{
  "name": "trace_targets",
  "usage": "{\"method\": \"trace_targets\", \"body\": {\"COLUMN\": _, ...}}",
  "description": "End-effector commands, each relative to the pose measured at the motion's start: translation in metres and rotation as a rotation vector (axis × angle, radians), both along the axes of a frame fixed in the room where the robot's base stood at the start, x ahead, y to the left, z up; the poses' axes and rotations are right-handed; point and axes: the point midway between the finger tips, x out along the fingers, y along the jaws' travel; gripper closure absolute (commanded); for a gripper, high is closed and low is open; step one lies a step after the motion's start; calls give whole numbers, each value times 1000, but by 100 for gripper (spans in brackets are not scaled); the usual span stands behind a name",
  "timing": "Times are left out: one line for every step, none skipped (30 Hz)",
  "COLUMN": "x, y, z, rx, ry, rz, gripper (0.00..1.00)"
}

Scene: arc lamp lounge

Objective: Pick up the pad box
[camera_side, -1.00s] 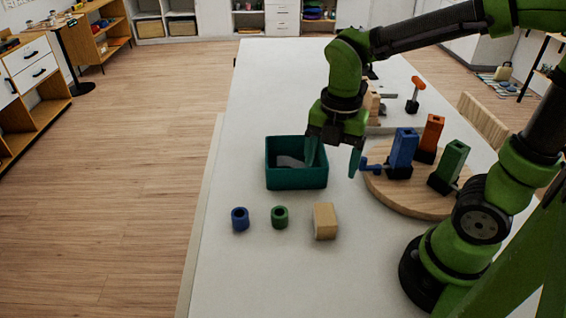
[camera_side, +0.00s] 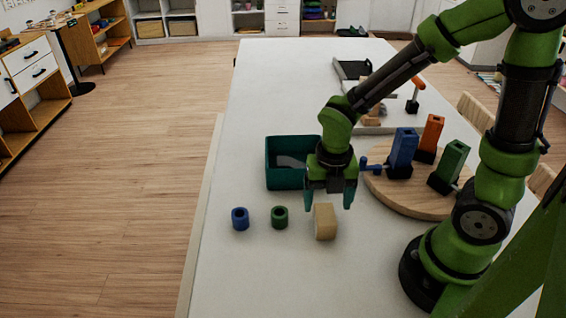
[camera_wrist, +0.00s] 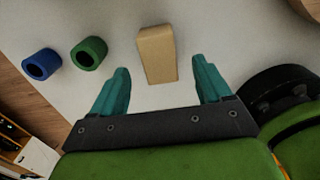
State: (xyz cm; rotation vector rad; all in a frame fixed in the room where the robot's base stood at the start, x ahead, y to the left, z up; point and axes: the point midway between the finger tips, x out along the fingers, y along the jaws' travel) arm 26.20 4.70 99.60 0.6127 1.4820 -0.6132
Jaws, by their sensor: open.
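The tan block (camera_side: 325,222), which I take to be the pad box, stands on the white table in front of the teal bin. It also shows in the wrist view (camera_wrist: 157,54), lying ahead of and between my fingertips. My gripper (camera_side: 328,205) is open and empty, with its teal fingers pointing down above and just behind the block. In the wrist view, my gripper's two fingers (camera_wrist: 162,78) are spread wider than the block. No contact with the block shows.
A blue ring (camera_side: 240,219) and a green ring (camera_side: 279,217) stand left of the block. The teal bin (camera_side: 283,178) is behind, holding something grey. A round wooden board (camera_side: 405,203) with blue, orange and green upright pieces is at right. The table front is clear.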

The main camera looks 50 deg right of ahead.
Motion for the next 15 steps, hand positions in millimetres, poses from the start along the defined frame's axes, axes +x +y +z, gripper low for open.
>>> {"method": "trace_targets", "body": {"x": -1, "y": 0, "z": -3, "rx": 0, "ry": 3, "rz": -1, "gripper": 22}}
{"method": "trace_targets", "body": {"x": -1, "y": 0, "z": -4, "rx": 0, "ry": 3, "rz": -1, "gripper": 22}}
{"method": "trace_targets", "body": {"x": 0, "y": 0, "z": -7, "rx": 0, "ry": 3, "rz": -1, "gripper": 22}}
{"method": "trace_targets", "body": {"x": 0, "y": 0, "z": -9, "rx": 0, "ry": 3, "rz": -1, "gripper": 22}}
{"method": "trace_targets", "body": {"x": 0, "y": 0, "z": -13, "rx": 0, "ry": 4, "rz": -1, "gripper": 22}}
{"method": "trace_targets", "body": {"x": 0, "y": 0, "z": -18, "rx": 1, "ry": 6, "rz": 0, "gripper": 22}}
{"method": "trace_targets", "body": {"x": 0, "y": 0, "z": -23, "rx": 1, "ry": 6, "rz": -1, "gripper": 22}}
{"method": "trace_targets", "body": {"x": 1, "y": -1, "z": -28, "rx": 0, "ry": 8, "rz": -2, "gripper": 22}}
{"method": "trace_targets", "body": {"x": 1, "y": -1, "z": -33, "rx": 0, "ry": 7, "rz": -1, "gripper": 22}}
{"method": "trace_targets", "body": {"x": 2, "y": -1, "z": -38, "rx": 0, "ry": 7, "rz": -1, "gripper": 22}}
{"method": "trace_targets", "body": {"x": 2, "y": -1, "z": -42, "rx": 1, "ry": 6, "rz": -1, "gripper": 22}}
{"method": "trace_targets", "body": {"x": 2, "y": -1, "z": -46, "rx": 0, "ry": 6, "rz": -1, "gripper": 22}}
{"method": "trace_targets", "body": {"x": 2, "y": -1, "z": -49, "rx": 0, "ry": 4, "rz": 0, "gripper": 22}}
{"method": "trace_targets", "body": {"x": 2, "y": -1, "z": -52, "rx": 0, "ry": 4, "rz": 0, "gripper": 22}}
{"method": "trace_targets", "body": {"x": 2, "y": -1, "z": -54, "rx": 0, "ry": 3, "rz": -1, "gripper": 22}}
